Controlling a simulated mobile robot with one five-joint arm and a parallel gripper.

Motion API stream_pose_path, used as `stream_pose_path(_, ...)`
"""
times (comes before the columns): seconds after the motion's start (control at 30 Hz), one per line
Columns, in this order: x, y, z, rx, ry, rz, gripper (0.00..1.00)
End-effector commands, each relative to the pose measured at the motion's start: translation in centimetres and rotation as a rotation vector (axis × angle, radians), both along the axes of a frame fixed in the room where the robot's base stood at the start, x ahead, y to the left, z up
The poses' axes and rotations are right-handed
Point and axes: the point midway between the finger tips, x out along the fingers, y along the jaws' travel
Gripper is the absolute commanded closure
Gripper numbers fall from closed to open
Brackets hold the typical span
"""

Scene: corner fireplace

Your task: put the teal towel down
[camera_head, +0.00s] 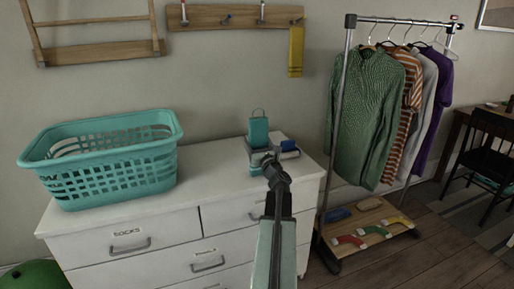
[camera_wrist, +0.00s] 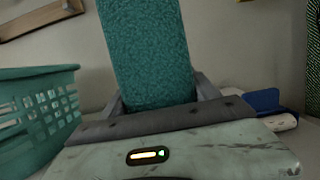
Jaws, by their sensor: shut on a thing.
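The teal towel (camera_head: 258,132) hangs upright with a small loop at its top, above the right part of the white dresser top. It also fills the upper middle of the wrist view (camera_wrist: 148,52), between the fingers. My gripper (camera_head: 264,158) is shut on the towel near its lower part. In the head view my arm and wrist cover some of the dresser behind. Whether the towel touches anything below it is hard to tell.
A teal laundry basket (camera_head: 108,192) stands on the left of the dresser (camera_head: 215,185). A blue folded item (camera_head: 289,146) lies just right of the gripper. A yellow towel (camera_head: 296,50) hangs on the wall rack (camera_head: 240,15). A clothes rack (camera_head: 340,130) stands right. The middle dresser top is clear.

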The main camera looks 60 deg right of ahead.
Motion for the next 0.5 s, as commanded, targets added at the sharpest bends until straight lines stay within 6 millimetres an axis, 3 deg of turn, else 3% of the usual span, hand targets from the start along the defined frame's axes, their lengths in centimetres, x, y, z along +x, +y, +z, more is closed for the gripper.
stream_pose_path(0.03, -0.01, 0.01, -0.85, 0.000, 0.000, 0.000, 1.00)
stream_pose_path(0.37, 0.03, 0.04, -0.85, 0.000, 0.000, 0.001, 1.00)
stream_pose_path(0.4, 0.02, 0.04, -0.78, 0.000, 0.000, 0.001, 0.25)
stream_pose_path(0.47, 0.03, 0.05, -0.71, 0.000, 0.000, 0.001, 0.09)
stream_pose_path(0.5, 0.03, 0.05, -0.71, 0.000, 0.000, 0.001, 0.09)
